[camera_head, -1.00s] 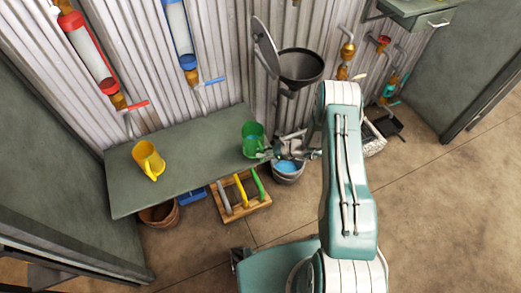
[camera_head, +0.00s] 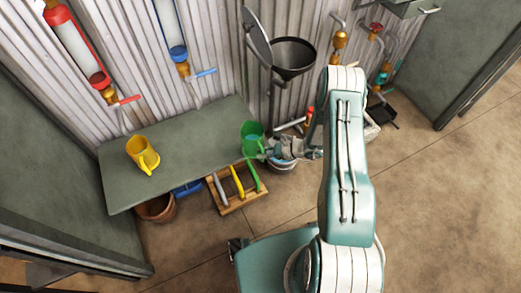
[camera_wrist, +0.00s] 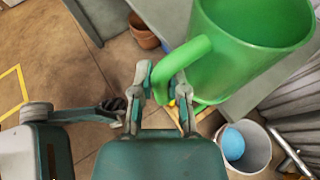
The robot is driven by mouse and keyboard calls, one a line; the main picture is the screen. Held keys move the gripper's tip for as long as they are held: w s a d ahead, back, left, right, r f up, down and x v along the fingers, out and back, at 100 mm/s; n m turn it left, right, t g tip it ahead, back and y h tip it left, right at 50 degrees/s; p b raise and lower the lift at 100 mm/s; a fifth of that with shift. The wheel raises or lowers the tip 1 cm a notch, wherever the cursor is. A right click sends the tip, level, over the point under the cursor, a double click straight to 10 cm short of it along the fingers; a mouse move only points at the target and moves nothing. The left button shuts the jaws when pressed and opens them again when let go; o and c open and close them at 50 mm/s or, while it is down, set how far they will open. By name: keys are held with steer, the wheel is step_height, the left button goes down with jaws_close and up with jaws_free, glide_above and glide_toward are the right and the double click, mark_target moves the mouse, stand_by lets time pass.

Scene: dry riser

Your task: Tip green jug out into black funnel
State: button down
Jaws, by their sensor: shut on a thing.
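The green jug (camera_head: 252,138) is at the right end of the grey-green bench, upright or nearly so. In the wrist view the jug (camera_wrist: 245,50) fills the upper right, with its handle between my fingers. My gripper (camera_head: 266,152) is shut on that handle; it also shows in the wrist view (camera_wrist: 165,92). I cannot tell whether the jug's base touches the bench. The black funnel (camera_head: 293,58) is mounted at the wall, above and to the right of the jug, its wide mouth open and a round grey lid (camera_head: 256,35) raised beside it.
A yellow jug (camera_head: 142,153) stands on the bench (camera_head: 190,165). Below are a wooden rack (camera_head: 238,195) of coloured handles, a terracotta pot (camera_head: 157,208) and a bucket (camera_wrist: 262,150) with something blue inside. Red (camera_head: 75,45) and blue (camera_head: 170,30) tubes with taps hang on the wall.

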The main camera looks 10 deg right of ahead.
steer(key=shift+s+d, duration=0.2)
steer(key=shift+s, duration=0.45)
steer(key=shift+s+d, duration=0.15)
steer(key=shift+s, duration=0.45)
step_height(320, 180, up, 7)
stand_by(0.5)
steer(key=shift+r, duration=0.15)
